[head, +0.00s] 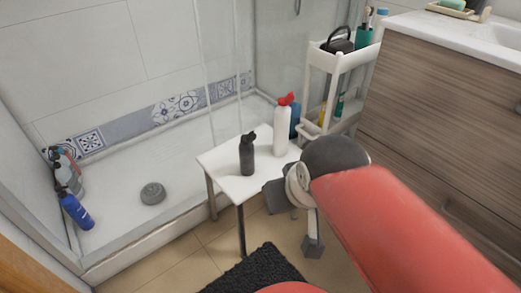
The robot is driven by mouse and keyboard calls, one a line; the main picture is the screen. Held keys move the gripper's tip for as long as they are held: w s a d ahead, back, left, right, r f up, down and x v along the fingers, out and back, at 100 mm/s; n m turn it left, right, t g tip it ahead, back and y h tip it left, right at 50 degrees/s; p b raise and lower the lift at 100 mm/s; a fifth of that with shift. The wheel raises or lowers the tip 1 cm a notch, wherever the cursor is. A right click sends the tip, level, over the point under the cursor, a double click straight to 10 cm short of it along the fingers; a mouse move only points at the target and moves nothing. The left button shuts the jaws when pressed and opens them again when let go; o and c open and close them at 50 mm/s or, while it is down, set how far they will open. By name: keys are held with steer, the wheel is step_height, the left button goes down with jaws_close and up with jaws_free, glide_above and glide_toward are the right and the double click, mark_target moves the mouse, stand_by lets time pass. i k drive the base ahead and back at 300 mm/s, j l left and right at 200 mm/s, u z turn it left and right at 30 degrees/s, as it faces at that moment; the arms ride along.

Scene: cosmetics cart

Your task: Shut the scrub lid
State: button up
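I cannot tell for sure which container is the scrub. A dark grey bottle (247,157) stands upright on the small white table (223,163); its black top looks raised, but is too small to be sure. Behind it to the right, a white bottle (281,131) stands upright with a red top (286,99) that seems tilted up. My gripper (295,222) is at the table's right front side, below and right of both bottles and apart from them. My wrist and red arm cover part of it, and its opening cannot be made out.
A blue container (295,122) is partly hidden behind the white bottle. A white cart (345,62) with several items stands behind, beside a wooden cabinet (450,120). A black mat (254,272) lies on the floor.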

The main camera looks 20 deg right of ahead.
mark_target(251, 137)
steer(key=i+j+z, duration=0.25)
steer(key=j, duration=0.35)
steer(key=i+j+z, duration=0.25)
steer(key=i+j, duration=0.15)
steer(key=j, duration=0.3)
